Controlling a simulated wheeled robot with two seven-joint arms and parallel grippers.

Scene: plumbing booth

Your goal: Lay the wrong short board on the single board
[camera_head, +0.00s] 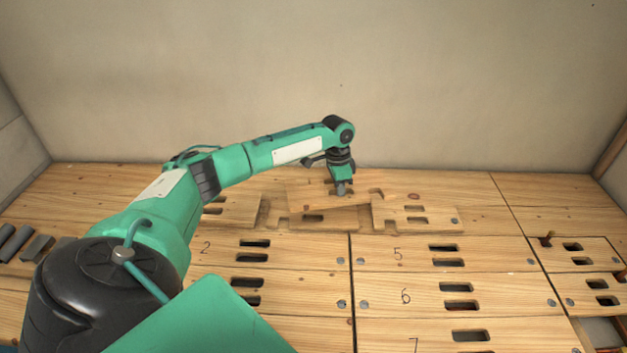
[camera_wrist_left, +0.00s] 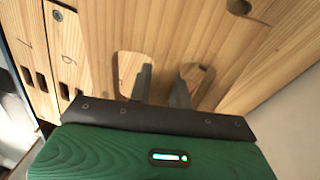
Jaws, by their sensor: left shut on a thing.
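My left gripper (camera_head: 340,190) reaches down over the boards at the back of the wooden surface. It is shut on a short wooden board (camera_head: 310,202), by the strip between its two slots. In the left wrist view the fingers (camera_wrist_left: 163,82) pass into those slots, and the board (camera_wrist_left: 150,30) fills most of the picture. I cannot tell whether this board touches the surface below, or which board is the single board. My right gripper is out of view.
Slotted boards lie close to the held one, at its left (camera_head: 236,209) and right (camera_head: 440,221). Numbered boards, such as 5 (camera_head: 415,252) and 6 (camera_head: 425,297), cover the front. A plain wall (camera_head: 450,90) rises behind. Dark blocks (camera_head: 37,249) lie at the far left.

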